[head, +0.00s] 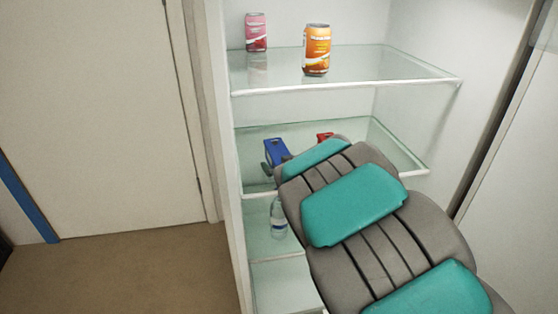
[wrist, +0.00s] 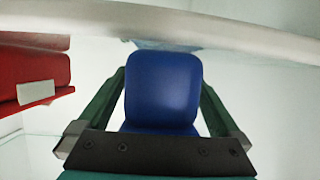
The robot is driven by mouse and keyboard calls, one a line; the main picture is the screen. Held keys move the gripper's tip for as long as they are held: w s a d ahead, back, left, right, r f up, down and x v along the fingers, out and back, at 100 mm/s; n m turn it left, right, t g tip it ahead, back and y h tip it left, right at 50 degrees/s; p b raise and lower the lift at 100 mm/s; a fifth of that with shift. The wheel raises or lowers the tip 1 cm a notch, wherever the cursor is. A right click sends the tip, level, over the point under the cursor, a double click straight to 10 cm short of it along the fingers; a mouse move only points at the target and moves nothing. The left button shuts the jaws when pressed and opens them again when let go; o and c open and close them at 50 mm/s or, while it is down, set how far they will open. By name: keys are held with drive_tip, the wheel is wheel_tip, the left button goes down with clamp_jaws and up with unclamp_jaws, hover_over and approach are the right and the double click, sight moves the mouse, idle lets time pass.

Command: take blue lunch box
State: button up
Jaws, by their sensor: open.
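The blue lunch box (head: 275,151) stands on the second glass shelf of the open fridge in the head view, partly hidden by my arm. In the wrist view the blue lunch box (wrist: 163,88) is in the middle of the picture, between the two green fingers of my gripper (wrist: 163,100). The fingers are open, one on each side of the box, with a narrow gap showing beside it. Whether the fingers touch the box cannot be told.
A red box (wrist: 34,82) is close on the left in the wrist view; in the head view the red box (head: 325,137) is mostly hidden. A white shelf edge (wrist: 200,28) crosses the wrist view. An orange can (head: 317,50) and pink can (head: 256,32) stand above; a bottle (head: 279,217) stands below.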

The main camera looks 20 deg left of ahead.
clamp_jaws()
idle(0.8)
